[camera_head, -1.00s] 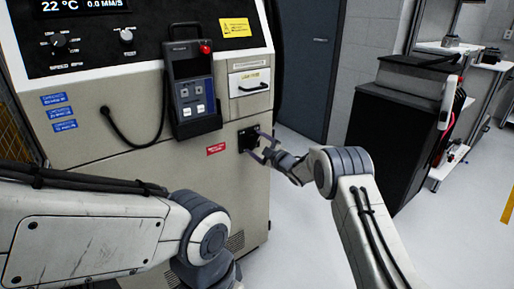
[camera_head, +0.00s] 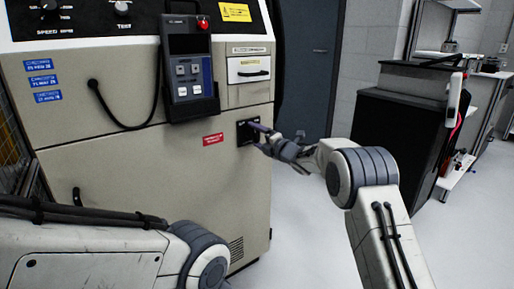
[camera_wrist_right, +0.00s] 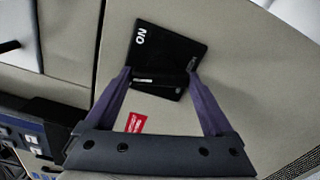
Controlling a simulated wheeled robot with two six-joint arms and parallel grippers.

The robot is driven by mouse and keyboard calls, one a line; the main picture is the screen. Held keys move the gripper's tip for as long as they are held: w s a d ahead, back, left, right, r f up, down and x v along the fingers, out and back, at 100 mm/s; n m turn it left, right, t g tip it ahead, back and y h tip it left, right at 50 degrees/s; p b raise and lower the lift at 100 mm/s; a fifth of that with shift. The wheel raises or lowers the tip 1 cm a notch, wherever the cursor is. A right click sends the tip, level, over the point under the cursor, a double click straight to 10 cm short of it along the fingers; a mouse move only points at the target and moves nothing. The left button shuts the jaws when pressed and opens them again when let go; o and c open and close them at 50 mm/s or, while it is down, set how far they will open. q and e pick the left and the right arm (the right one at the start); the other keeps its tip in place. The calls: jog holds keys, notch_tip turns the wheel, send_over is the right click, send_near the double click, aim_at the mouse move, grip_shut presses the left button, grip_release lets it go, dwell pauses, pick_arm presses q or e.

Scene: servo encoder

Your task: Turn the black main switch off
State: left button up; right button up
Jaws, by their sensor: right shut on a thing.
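The black main switch (camera_head: 244,138) sits on a square black plate on the beige cabinet front, below the drawer handle. In the right wrist view its plate (camera_wrist_right: 172,48) carries a white "ON" mark and appears tilted. My right gripper (camera_head: 259,129) is at the switch, and in the wrist view its two purple fingers (camera_wrist_right: 158,78) reach either side of the switch's handle. It is shut on the handle, whose grip is partly hidden between the fingertips. My left arm crosses the lower left, but its gripper is out of view.
A handheld pendant (camera_head: 187,68) with a red button and a cable hangs above and left of the switch. A red label (camera_head: 213,139) is left of the switch. A black cabinet (camera_head: 401,135) stands at the right, with clear floor (camera_head: 309,215) between.

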jog(key=n+b, duration=0.1)
jog(key=b, duration=0.1)
jog(key=n+b, duration=0.1)
jog(key=n, duration=0.1)
jog(key=shift+f+b, duration=0.35)
jog(key=shift+b, duration=0.05)
jog(key=shift+r+n+b, duration=0.2)
jog(key=shift+n+b, duration=1.05)
jog(key=shift+n, duration=0.25)
jog(key=o, duration=1.1)
jog(key=shift+s+d, duration=0.45)
jog(key=shift+s, duration=0.05)
jog(key=v, duration=0.9)
